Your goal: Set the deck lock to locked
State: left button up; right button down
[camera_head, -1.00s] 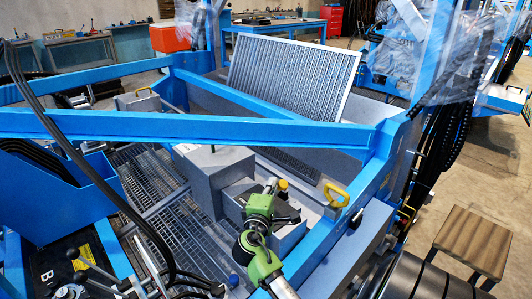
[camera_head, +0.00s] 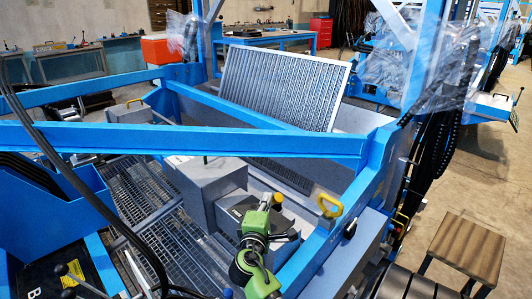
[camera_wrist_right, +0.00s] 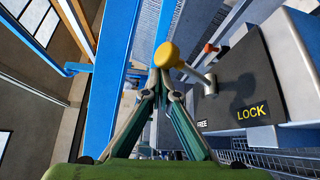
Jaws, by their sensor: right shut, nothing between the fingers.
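The deck lock lever has a yellow knob (camera_wrist_right: 167,55) on a pale shaft. It rises from a dark panel (camera_wrist_right: 238,75) marked FREE and LOCK. In the wrist view the knob leans left, on the side nearer FREE and away from LOCK. My right gripper (camera_wrist_right: 160,82) is shut and empty, with its fingertips just below the knob; whether they touch it I cannot tell. My left gripper is not in view.
An orange-red knob (camera_wrist_right: 210,48) stands behind the lever. A grey box (camera_head: 205,185) stands to the left. A large screen panel (camera_head: 285,85) leans behind.

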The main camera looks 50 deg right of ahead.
jog(key=v, duration=1.2)
jog(key=shift+d+r, duration=0.1)
jog(key=shift+r, duration=0.05)
